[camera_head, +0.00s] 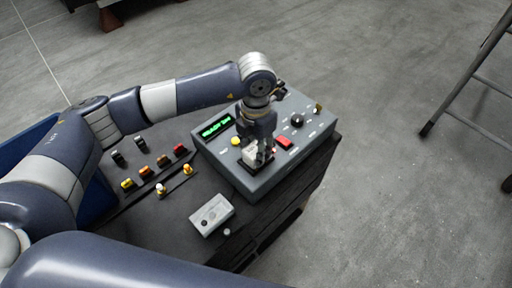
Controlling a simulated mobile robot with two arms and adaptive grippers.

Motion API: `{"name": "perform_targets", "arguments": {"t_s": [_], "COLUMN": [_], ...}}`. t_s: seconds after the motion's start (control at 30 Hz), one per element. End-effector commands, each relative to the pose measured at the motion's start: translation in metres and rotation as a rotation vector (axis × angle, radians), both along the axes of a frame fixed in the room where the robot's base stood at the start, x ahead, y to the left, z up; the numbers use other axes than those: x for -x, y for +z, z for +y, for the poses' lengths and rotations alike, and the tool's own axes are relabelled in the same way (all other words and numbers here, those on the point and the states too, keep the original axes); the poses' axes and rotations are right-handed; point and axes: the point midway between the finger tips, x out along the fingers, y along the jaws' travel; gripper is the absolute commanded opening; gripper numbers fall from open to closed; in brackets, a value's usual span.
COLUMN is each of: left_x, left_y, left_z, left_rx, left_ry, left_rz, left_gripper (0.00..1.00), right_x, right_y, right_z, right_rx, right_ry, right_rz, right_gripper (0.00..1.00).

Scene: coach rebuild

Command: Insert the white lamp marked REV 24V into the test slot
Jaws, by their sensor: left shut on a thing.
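My left gripper (262,150) reaches in from the left and points down over the front of the grey test box (291,161). It is shut on a white lamp (249,156), partly hidden by the fingers. The lamp is right at the dark test slot (257,167) in the box's top. I cannot tell whether it is in the slot or just above it, and its marking is too small to read. My right gripper is not in view.
The box has a green display (216,126), a yellow button (236,141), a red switch (284,142) and a black knob (297,120). Several coloured lamps (163,161) stand on the dark bench at left. A small grey box (211,215) lies in front. A ladder (462,100) stands right.

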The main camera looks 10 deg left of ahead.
Motion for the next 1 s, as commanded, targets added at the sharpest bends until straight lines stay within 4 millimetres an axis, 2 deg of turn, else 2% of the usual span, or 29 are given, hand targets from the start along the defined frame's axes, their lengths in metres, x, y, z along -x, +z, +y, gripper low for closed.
{"name": "perform_targets", "arguments": {"t_s": [0.47, 1.0], "left_x": [-0.0003, -0.0002], "left_y": [0.0085, 0.0078], "left_z": [0.0001, 0.0], "left_rx": [0.0, 0.001], "left_ry": [0.001, 0.0], "left_rz": [-0.001, -0.001], "left_gripper": [0.11, 0.11], "right_x": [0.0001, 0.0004], "right_y": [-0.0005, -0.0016], "right_z": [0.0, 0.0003], "right_rx": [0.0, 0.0], "right_ry": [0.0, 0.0], "right_rz": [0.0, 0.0], "right_gripper": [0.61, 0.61]}}
